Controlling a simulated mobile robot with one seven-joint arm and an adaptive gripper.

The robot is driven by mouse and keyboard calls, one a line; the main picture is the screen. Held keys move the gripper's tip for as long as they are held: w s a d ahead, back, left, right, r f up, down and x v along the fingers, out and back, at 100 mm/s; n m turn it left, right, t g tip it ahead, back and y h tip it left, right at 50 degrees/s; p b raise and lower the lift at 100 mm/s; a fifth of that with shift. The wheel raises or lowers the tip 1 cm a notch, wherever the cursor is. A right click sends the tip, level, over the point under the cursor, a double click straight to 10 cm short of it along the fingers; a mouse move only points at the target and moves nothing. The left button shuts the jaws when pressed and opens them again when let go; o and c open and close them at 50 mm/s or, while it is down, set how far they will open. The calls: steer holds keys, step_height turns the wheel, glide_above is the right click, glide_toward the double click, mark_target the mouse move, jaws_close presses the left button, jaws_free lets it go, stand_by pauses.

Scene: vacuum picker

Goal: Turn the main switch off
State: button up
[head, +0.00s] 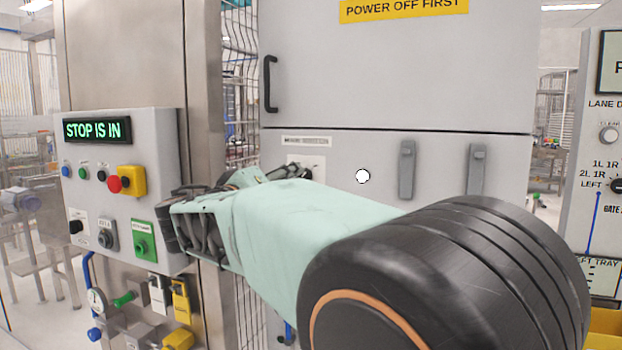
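The grey cabinet (395,70) fills the middle of the head view, with a small label plate (307,142) on its lower part whose text is too small to read. Below the label is a pale plate (306,161), which appears to carry the main switch. The switch handle is mostly hidden by my arm and gripper, so its position cannot be read. My gripper (299,173) is dark and reaches to the front of this plate. Its fingertips are small and partly hidden behind my pale green arm link. I cannot tell whether they touch the switch or how far apart they are.
A control panel (150,200) at the left has a lit "STOP IS IN" display (97,129) and a red button (115,184) on a yellow box. Padlocks (181,300) hang below. Two grey latches (407,170) sit right of my gripper. Another panel (603,130) stands far right.

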mark_target(303, 176)
steer(key=x, duration=0.7)
steer(key=shift+p, duration=0.35)
steer(key=shift+s+f, duration=0.1)
steer(key=c, duration=1.1)
steer(key=shift+c, duration=0.2)
